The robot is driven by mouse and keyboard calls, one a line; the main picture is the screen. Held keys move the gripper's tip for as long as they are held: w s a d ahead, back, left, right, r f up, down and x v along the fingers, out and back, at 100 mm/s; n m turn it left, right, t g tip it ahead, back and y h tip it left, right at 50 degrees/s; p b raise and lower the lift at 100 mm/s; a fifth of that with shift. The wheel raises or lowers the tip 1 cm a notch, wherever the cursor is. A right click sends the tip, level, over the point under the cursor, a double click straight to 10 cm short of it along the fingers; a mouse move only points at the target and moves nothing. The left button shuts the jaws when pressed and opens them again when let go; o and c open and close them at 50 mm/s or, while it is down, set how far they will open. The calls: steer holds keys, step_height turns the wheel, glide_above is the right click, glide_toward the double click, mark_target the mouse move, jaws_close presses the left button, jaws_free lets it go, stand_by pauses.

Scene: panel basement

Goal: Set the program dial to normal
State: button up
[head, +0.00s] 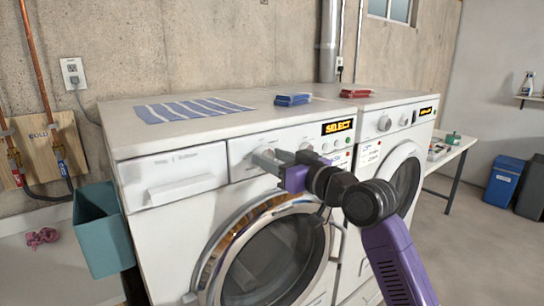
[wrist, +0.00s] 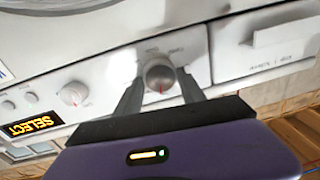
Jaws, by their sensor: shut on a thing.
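The program dial (wrist: 158,74) is a round silver knob with a red pointer mark on the front panel of the near washing machine (head: 150,145). In the wrist view, which is turned nearly upside down, the red mark points toward the bottom of the picture. Small print beside the dial is too blurred to read. My gripper (head: 266,158) is at the panel, its two grey fingers on either side of the dial, shut on it. The fingers also show in the wrist view (wrist: 158,92). In the head view the gripper mostly hides the dial. The display (head: 338,127) reads SELECT in orange.
A second, smaller knob (wrist: 74,93) sits between the dial and the display. A drawer handle (head: 182,187) is at the panel's left. A striped cloth (head: 190,110) lies on top. A second machine (head: 395,122) stands to the right; a teal bin (head: 105,235) is at the left.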

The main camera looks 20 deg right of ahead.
steer(key=m+p, duration=0.2)
steer(key=m, duration=0.4)
steer(key=shift+f+p, duration=0.1)
steer(key=shift+p, duration=0.3)
steer(key=shift+m+t+h, duration=0.3)
steer(key=o, duration=1.4)
steer(key=shift+c, duration=0.2)
steer(key=b+v, duration=0.1)
steer(key=v, duration=0.7)
steer(key=shift+b, duration=0.4)
